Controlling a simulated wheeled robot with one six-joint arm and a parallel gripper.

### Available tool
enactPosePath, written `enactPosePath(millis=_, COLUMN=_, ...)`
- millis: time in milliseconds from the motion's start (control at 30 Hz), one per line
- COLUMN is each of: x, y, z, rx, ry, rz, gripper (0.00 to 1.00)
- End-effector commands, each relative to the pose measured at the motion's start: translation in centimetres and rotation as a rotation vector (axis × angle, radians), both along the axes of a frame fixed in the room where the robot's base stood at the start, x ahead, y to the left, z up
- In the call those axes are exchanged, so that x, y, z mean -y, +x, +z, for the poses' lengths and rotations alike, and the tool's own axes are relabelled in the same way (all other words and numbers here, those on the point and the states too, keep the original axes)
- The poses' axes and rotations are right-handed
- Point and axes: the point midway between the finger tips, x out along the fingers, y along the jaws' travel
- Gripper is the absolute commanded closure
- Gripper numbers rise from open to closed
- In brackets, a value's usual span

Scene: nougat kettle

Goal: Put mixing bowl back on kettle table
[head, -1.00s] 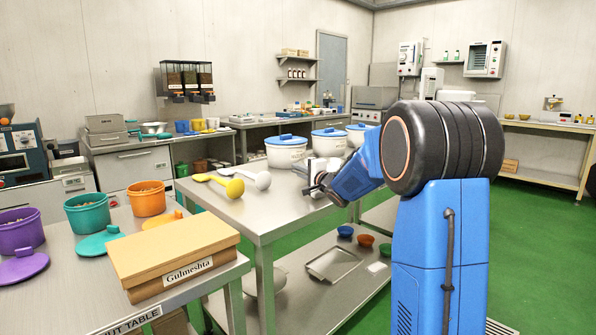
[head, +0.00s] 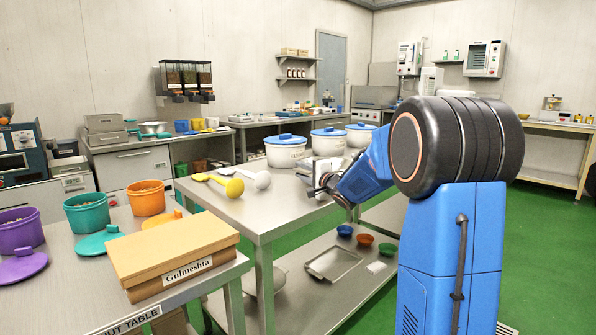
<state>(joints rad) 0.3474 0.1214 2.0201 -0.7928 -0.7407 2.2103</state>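My gripper (head: 318,190) is above the right part of the central steel table (head: 265,218), small and partly hidden by my own wrist. I cannot tell whether its fingers are apart or hold anything. A pale silvery shape (head: 326,168) shows right by the gripper; I cannot tell what it is or whether they touch. A shiny metal bowl (head: 153,128) stands on the back left counter. A rounded metal thing, perhaps a bowl (head: 277,280), sits on the central table's lower shelf, partly hidden by a leg. No label shows which is the mixing bowl or the kettle table.
White pots with blue lids (head: 286,151) stand along the table's back edge. A yellow ladle (head: 232,187) and a white ladle (head: 262,180) lie on it. Small bowls (head: 365,240) and a tray (head: 332,263) are on the lower shelf. Green floor (head: 548,235) is open at right.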

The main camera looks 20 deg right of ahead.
Motion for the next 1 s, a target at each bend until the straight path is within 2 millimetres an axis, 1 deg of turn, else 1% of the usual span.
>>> enactPosePath(millis=33, x=0.3, y=-1.1, z=0.1, rx=0.001, ry=0.000, rz=-0.003, gripper=0.75)
enactPosePath(millis=200, x=0.8, y=-4.4, z=0.0, rx=0.000, ry=0.000, rz=-0.003, gripper=0.75)
enactPosePath(millis=400, x=1.2, y=-7.4, z=0.1, rx=0.001, ry=-0.001, rz=-0.002, gripper=0.75)
enactPosePath(millis=500, x=1.3, y=-8.3, z=0.0, rx=0.000, ry=0.000, rz=-0.001, gripper=0.75)
enactPosePath(millis=600, x=1.4, y=-8.8, z=0.0, rx=0.000, ry=0.000, rz=-0.001, gripper=0.75)
enactPosePath(millis=833, x=1.3, y=-9.1, z=0.1, rx=-0.001, ry=-0.010, rz=-0.006, gripper=0.75)
enactPosePath(millis=933, x=1.1, y=-9.6, z=0.3, rx=-0.010, ry=-0.059, rz=-0.034, gripper=0.75)
enactPosePath(millis=1000, x=0.9, y=-10.4, z=0.4, rx=-0.025, ry=-0.123, rz=-0.070, gripper=0.75)
